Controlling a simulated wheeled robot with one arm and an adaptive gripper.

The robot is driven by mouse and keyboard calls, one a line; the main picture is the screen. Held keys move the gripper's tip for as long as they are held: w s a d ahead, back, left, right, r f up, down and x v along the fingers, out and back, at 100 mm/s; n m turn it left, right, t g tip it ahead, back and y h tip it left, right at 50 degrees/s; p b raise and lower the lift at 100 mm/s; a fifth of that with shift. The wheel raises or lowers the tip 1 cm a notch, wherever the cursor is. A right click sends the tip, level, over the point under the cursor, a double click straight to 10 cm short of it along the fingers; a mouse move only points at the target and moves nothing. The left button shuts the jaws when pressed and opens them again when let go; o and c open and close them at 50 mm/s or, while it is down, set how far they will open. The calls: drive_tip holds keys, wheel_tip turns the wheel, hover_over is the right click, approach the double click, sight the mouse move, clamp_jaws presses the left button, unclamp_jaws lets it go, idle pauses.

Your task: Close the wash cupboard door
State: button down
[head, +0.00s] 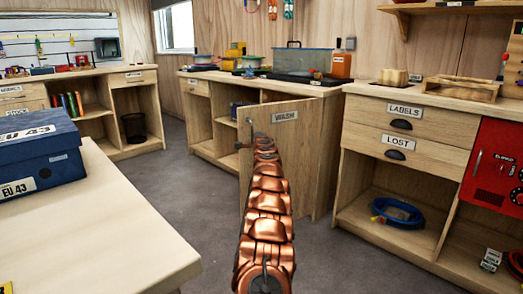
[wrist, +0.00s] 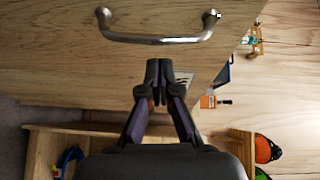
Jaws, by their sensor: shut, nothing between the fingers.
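The wash cupboard door (head: 306,165) is a pale wood panel with a WASH label (head: 285,116) near its top. It stands open, swung out from the middle counter. Its curved metal handle (wrist: 155,39) crosses the top of the wrist view, over the wood face. My gripper (wrist: 160,68) is shut and empty. Its fingertips are beside the handle in that picture, not around it. I cannot tell whether they touch the door. The WASH label is partly hidden behind the fingers there. In the head view my copper arm covers part of the door and the gripper is hard to make out.
The middle counter (head: 226,76) carries a blue clear bin (head: 303,62) and an orange bottle (head: 341,65). To the right stand drawers labelled LABELS and LOST, above a shelf with a blue coil (head: 397,212). A table with a blue shoebox (head: 38,150) is at left. Grey floor is clear between.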

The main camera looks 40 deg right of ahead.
drive_tip(key=b+v, duration=0.7)
drive_tip(key=b, duration=0.1)
drive_tip(key=shift+s, duration=0.35)
